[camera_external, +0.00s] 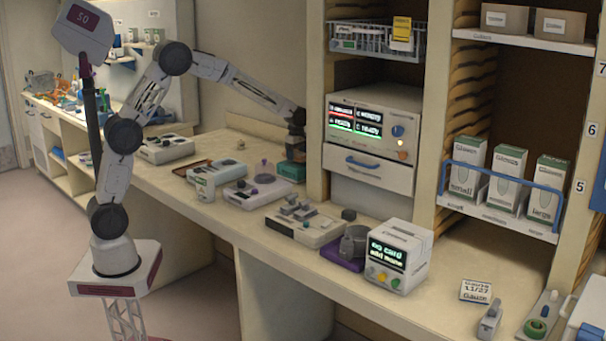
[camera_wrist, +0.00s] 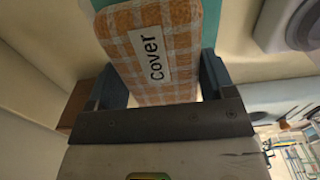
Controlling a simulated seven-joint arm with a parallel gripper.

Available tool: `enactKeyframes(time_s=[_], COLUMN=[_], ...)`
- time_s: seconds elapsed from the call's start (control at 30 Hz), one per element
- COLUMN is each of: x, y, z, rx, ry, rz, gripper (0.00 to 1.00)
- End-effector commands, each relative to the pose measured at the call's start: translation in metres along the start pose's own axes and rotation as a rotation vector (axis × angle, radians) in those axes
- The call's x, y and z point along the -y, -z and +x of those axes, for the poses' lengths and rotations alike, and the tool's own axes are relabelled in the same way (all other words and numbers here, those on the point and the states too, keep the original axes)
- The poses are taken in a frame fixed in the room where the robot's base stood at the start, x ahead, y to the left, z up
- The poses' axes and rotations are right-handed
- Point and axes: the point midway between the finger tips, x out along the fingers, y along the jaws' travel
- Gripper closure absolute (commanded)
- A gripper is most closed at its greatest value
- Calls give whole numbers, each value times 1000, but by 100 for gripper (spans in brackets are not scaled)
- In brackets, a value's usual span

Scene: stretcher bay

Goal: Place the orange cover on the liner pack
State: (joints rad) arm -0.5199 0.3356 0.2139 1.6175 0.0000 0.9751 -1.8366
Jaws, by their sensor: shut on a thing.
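The orange-and-white checked cover (camera_wrist: 150,75), with a white label reading "cover", is between the two fingers of my gripper (camera_wrist: 152,82) in the wrist view. In the external view my gripper (camera_external: 296,145) points down at the back of the counter, right above a teal block (camera_external: 291,172), which may be the liner pack. The teal surface (camera_wrist: 90,40) also shows behind the cover in the wrist view. I cannot tell whether the cover touches it. The cover is too small and dark to make out clearly in the external view.
The grey monitor unit (camera_external: 372,125) and shelf post stand close to the right of my gripper. A brown tray (camera_external: 200,168), a white cup (camera_external: 205,188) and a device with a purple part (camera_external: 257,190) lie to the left and in front. Some bare counter (camera_external: 330,205) shows at the right.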

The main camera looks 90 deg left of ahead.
Motion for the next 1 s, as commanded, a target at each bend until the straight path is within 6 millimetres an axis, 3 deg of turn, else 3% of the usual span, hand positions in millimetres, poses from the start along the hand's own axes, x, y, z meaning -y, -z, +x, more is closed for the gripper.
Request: enactKeyframes(time_s=[0.2,0.63,0.67,0.8,1.0], x=[0,0,0,0,0], y=[0,0,0,0,0], z=[18,21,21,21,20], rx=[0,0,0,0,0], ry=[0,-1,-1,-1,-1], rz=[0,0,0,0,0], gripper=[47,47,23,1,0])
